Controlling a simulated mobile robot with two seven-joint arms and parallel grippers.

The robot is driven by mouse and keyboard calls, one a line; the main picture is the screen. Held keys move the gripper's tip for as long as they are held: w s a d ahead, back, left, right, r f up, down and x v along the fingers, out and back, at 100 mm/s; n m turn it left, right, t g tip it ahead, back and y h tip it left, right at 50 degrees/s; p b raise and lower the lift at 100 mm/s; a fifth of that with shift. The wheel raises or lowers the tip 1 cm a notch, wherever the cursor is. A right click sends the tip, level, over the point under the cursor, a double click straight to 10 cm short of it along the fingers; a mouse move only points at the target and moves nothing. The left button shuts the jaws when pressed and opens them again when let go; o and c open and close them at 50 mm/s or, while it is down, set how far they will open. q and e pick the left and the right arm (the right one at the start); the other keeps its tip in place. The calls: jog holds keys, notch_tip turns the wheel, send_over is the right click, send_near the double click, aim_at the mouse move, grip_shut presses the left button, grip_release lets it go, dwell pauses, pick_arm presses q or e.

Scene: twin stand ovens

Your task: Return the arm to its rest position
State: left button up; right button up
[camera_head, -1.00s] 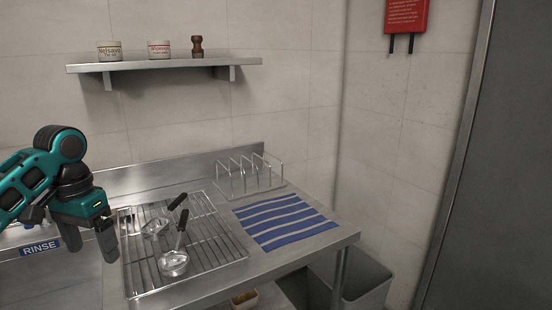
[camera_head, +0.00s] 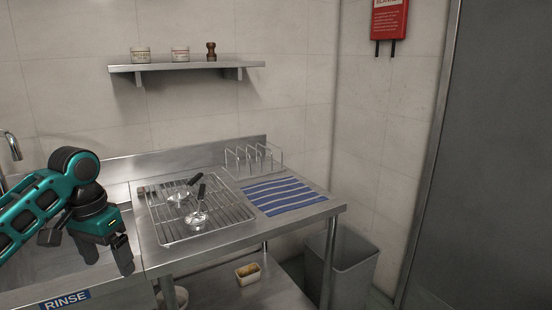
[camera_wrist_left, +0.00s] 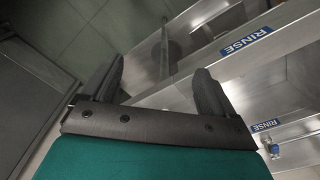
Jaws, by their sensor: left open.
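My left arm, teal and black, comes in from the left in the head view. Its gripper (camera_head: 106,255) hangs over the sink side of the steel counter, left of the wire rack (camera_head: 222,229). In the left wrist view the left gripper (camera_wrist_left: 158,88) has its two dark fingers spread wide with nothing between them. Beyond the fingers are a grey floor and a steel front edge with a blue RINSE label (camera_wrist_left: 246,40). My right gripper is not in view.
Two ladles (camera_head: 197,217) lie on the wire rack. A blue striped cloth (camera_head: 285,196) and a wire plate stand (camera_head: 252,160) are to its right. A wall shelf (camera_head: 188,67) holds two jars and a brown mill. A grey bin (camera_head: 340,265) stands right of the counter.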

pick_arm(q)
jog(key=s+d+f+m+t+h, duration=0.1)
jog(key=d+f+t, duration=0.1)
jog(key=d+f, duration=0.7)
jog(key=s+d+f+t+h, duration=0.2)
jog(key=d+f, duration=0.3)
jog(key=f, duration=0.8)
jog(key=s+f+t, duration=0.2)
jog(key=s+t, duration=0.1)
jog(key=s, duration=0.5)
jog(key=s+d+f+n+t+y, duration=0.1)
jog(key=s+f+t, duration=0.1)
jog(key=s, duration=0.6)
jog(key=shift+s+d+f+t, duration=0.15)
jog(key=shift+s+f+t, duration=0.15)
jog(key=shift+t, duration=0.3)
